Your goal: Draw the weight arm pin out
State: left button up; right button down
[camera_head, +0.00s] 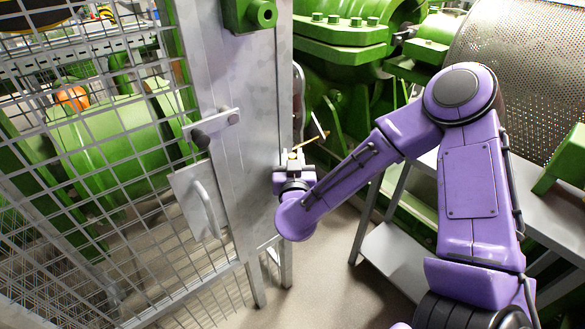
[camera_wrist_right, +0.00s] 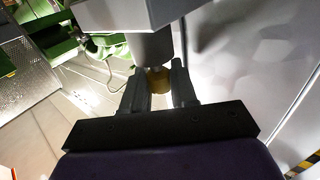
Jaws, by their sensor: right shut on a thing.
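My right gripper (camera_head: 292,163) is at the edge of the grey steel door post, low on its right side. In the right wrist view its two dark fingers (camera_wrist_right: 160,88) are shut on a short brass-coloured piece, which looks like the weight arm pin (camera_wrist_right: 158,78). The pin sits right against the end of a grey cylinder (camera_wrist_right: 151,48), and I cannot tell how deep it goes in. In the head view a thin brass-coloured rod (camera_head: 308,143) slants up beside the gripper. My left gripper is out of view.
A wire mesh gate (camera_head: 110,190) with a grey handle (camera_head: 207,208) stands left of the post (camera_head: 240,110). Green machinery (camera_head: 345,75) and a perforated drum (camera_head: 530,70) fill the back right. A grey step or bench (camera_head: 395,262) stands below my right arm. Bare floor shows near the post.

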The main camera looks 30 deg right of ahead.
aim_at(293, 156)
jog(key=shift+r+p, duration=2.35)
jog(key=shift+r, duration=0.25)
